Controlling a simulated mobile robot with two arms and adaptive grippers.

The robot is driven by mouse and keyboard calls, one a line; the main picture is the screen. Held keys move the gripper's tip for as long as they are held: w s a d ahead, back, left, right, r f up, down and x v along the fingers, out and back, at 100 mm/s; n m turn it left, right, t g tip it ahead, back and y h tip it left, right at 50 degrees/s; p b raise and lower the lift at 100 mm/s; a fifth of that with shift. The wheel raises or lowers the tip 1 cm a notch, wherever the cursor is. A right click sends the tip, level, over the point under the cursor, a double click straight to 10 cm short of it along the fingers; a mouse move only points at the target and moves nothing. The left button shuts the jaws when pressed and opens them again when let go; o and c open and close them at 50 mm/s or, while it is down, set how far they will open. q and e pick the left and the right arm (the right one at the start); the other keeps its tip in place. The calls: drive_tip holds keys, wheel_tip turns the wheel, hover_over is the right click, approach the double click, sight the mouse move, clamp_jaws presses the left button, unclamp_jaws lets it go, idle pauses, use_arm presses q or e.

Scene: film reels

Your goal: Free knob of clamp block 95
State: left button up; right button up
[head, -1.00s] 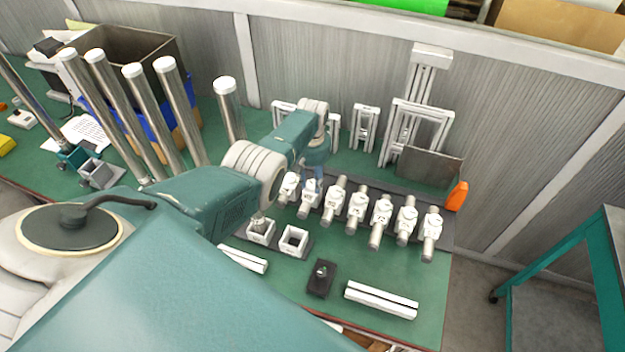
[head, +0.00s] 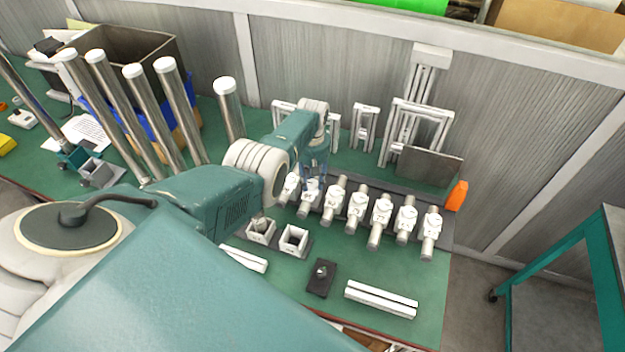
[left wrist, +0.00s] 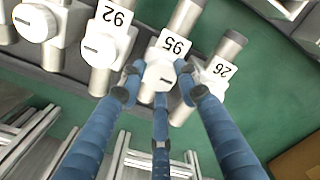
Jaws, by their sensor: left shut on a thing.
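Clamp block 95 (left wrist: 174,43) is a white block with a black number, seen upside down in the left wrist view, on a metal rod. Its round white slotted knob (left wrist: 158,76) is between the fingertips of my left gripper (left wrist: 159,83). The three blue fingers are shut around the knob, partly covering its edge. In the head view, my left gripper (head: 316,178) is at the second block from the left in the row, and my arm covers part of it. My right gripper is not in view.
Several like blocks run along a dark rail to the right. Two square white sockets (head: 294,241) and a white bar (head: 381,299) lie in front. White frames (head: 420,123) stand behind.

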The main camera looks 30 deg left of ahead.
sight(312, 183)
use_arm(q)
drive_tip(key=shift+w, duration=0.1)
drive_tip(key=o, duration=1.1)
drive_tip(key=shift+o, duration=0.2)
wheel_tip(312, 183, up, 12)
idle(0.5)
